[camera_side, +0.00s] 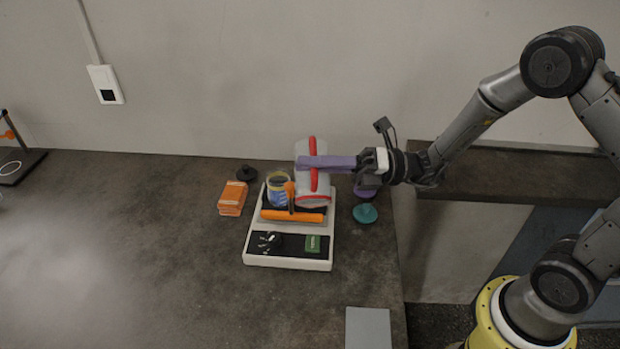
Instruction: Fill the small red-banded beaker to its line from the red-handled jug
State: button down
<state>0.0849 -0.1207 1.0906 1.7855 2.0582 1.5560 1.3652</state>
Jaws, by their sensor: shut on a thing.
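My gripper (306,162) reaches in from the right, with long purple fingers lying across the red handle of the red-handled jug (322,184). It is shut on that handle. The jug is a grey, see-through cylinder above the back right of a white bench device. A red strip shows above and below the fingers, and a red band shows low on the body. I cannot tell how far the jug is tilted or whether it touches the device. I cannot make out the small red-banded beaker separately; the jug and fingers may hide it. Any liquid level is too small to read.
The white device (255,248) has a dark front panel and an orange bar (292,216). A yellow-rimmed vessel with blue (278,190) stands left of the jug. Orange blocks (232,198) and a black knob-like piece (246,173) lie left, a teal piece (365,213) right.

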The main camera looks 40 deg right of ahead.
aim_at(314, 179)
jog(key=shift+s+a+n, duration=0.2)
jog(key=shift+s+n, duration=0.05)
jog(key=shift+n, duration=0.35)
jog(key=n, duration=0.1)
jog(key=s+a+f+n, duration=0.1)
jog(key=n, duration=0.1)
jog(key=n+g, duration=0.1)
jog(key=shift+s+a+f, duration=0.15)
jog(key=shift+s+f, duration=0.2)
jog(key=s+a+f+n, duration=0.1)
jog(key=s+f+n, duration=0.1)
jog(key=f, duration=0.4)
jog(key=s+a+f+n+g, duration=0.1)
jog(key=a+f+n, duration=0.1)
jog(key=f+n, duration=0.3)
jog(key=shift+s+f+n+h, duration=0.3)
jog(key=shift+s+f+h, duration=0.05)
jog(key=shift+f+h, duration=0.1)
